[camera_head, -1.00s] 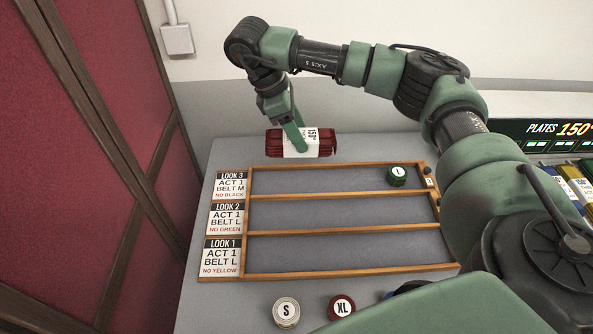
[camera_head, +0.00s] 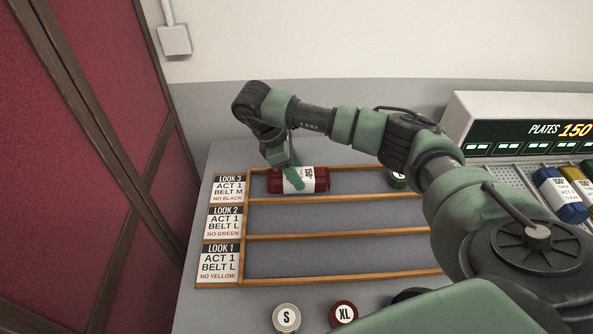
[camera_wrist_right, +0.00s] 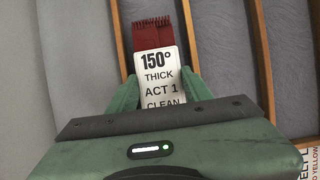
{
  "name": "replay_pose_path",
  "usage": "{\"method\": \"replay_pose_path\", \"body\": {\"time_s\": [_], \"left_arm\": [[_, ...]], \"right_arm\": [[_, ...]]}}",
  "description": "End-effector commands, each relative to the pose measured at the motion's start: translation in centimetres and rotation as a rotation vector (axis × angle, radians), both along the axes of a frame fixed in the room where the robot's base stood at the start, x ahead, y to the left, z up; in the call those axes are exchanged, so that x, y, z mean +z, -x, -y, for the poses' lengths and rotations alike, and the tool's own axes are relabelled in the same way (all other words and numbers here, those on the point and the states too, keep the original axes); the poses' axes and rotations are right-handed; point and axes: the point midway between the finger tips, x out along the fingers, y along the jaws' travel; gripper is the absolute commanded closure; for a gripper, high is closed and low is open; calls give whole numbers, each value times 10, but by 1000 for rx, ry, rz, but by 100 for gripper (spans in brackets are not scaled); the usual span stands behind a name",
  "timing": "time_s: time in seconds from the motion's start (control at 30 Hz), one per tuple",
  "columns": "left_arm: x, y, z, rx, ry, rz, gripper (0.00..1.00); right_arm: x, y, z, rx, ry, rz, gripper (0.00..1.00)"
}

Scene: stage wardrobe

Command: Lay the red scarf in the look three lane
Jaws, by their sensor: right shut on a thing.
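The red scarf (camera_head: 318,180) is a rolled dark red bundle with a white paper band. It is at the left end of the look three lane (camera_head: 350,182), the top lane of the wooden rack. My right gripper (camera_head: 297,185) is shut on the scarf across its band. In the right wrist view the scarf (camera_wrist_right: 152,35) shows its fringe and a label reading 150°, thick, act 1, clean, between the fingers (camera_wrist_right: 158,85). Whether the scarf touches the lane floor I cannot tell. My left gripper is not in view.
A green disc (camera_head: 397,180) sits at the right of the same lane, partly behind my arm. The look two (camera_head: 330,217) and look one (camera_head: 330,256) lanes are empty where visible. S (camera_head: 286,318) and XL (camera_head: 343,313) discs lie in front. A plates machine (camera_head: 520,130) stands at right.

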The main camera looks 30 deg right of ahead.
Motion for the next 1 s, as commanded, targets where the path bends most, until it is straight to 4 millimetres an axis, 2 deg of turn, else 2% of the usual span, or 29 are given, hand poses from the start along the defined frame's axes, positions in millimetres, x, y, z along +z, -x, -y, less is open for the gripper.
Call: {"method": "replay_pose_path", "body": {"time_s": [0.03, 0.1, 0.4, 0.53, 0.63, 0.8, 1.0], "left_arm": [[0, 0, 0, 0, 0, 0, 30], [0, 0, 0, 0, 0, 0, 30], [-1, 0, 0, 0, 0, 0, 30], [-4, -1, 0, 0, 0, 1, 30], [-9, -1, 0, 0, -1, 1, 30], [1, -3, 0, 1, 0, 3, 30], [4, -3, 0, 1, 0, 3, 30]], "right_arm": [[-1, 0, 0, 0, 0, -1, 42], [-1, 0, 0, 0, 0, -1, 29], [1, 0, 0, 0, 0, -1, 29], [9, -3, -4, 0, -1, 2, 29], [24, -6, -10, 2, -2, 3, 29], [63, -14, -21, 3, 1, 4, 29], [96, -21, -33, 2, 2, 3, 29]]}}
